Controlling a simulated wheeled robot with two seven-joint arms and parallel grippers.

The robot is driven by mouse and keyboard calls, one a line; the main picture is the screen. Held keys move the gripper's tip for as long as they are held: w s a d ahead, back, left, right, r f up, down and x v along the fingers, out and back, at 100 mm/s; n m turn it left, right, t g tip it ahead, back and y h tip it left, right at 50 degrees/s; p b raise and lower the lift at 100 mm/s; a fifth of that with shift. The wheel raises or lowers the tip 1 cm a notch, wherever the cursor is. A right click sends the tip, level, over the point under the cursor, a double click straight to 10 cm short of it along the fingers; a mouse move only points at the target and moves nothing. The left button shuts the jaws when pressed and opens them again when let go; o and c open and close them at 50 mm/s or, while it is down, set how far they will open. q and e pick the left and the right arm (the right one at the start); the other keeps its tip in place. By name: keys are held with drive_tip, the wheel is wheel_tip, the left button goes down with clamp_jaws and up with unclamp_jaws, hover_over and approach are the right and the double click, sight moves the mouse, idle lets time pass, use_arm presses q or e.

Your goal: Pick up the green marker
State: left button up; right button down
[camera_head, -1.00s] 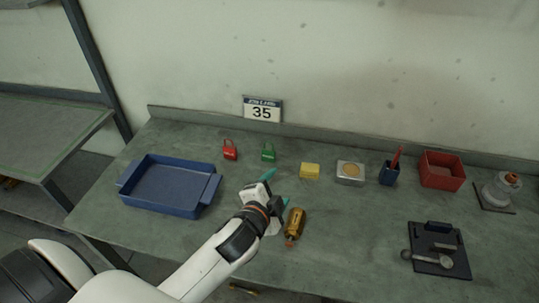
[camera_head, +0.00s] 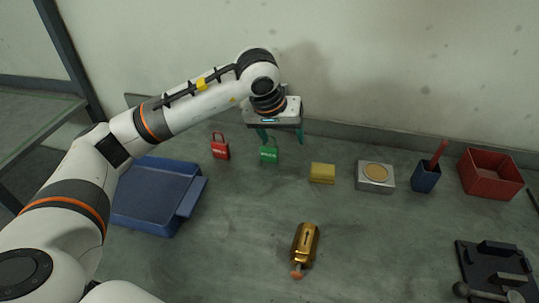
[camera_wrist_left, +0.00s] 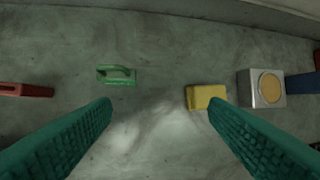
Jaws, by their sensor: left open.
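The green padlock-shaped piece (camera_head: 269,154) stands at the back of the grey table, right of a red one like it. It also shows in the left wrist view (camera_wrist_left: 117,76), beyond the left fingertip. It is the only green thing on the table; I see no green pen. My left gripper (camera_head: 281,137) is open and empty, its teal fingers pointing down above the back of the table, close to the green piece in the head view. In the left wrist view the gap between the fingers (camera_wrist_left: 160,106) holds only bare table. My right gripper is not in view.
A red padlock (camera_head: 220,150) and a blue tray (camera_head: 150,195) are on the left. A yellow block (camera_head: 322,173), a silver box (camera_head: 375,177), a blue cup (camera_head: 425,178) and a red bin (camera_head: 491,174) line the back right. A brass-coloured item (camera_head: 305,243) lies in front.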

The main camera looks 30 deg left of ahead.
use_arm(q)
drive_tip(key=y, duration=0.2)
approach(269, 145)
drive_tip(key=p+x, duration=0.1)
drive_tip(key=x, duration=0.5)
drive_tip(key=shift+w+f, duration=0.25)
drive_tip(key=p+x, duration=0.1)
drive_tip(key=x, duration=0.3)
drive_tip(key=shift+s+f, duration=0.15)
drive_tip(key=shift+f, duration=0.1)
drive_tip(key=shift+w+f, duration=0.2)
drive_tip(key=shift+f, duration=0.25)
drive_tip(key=c, duration=1.1)
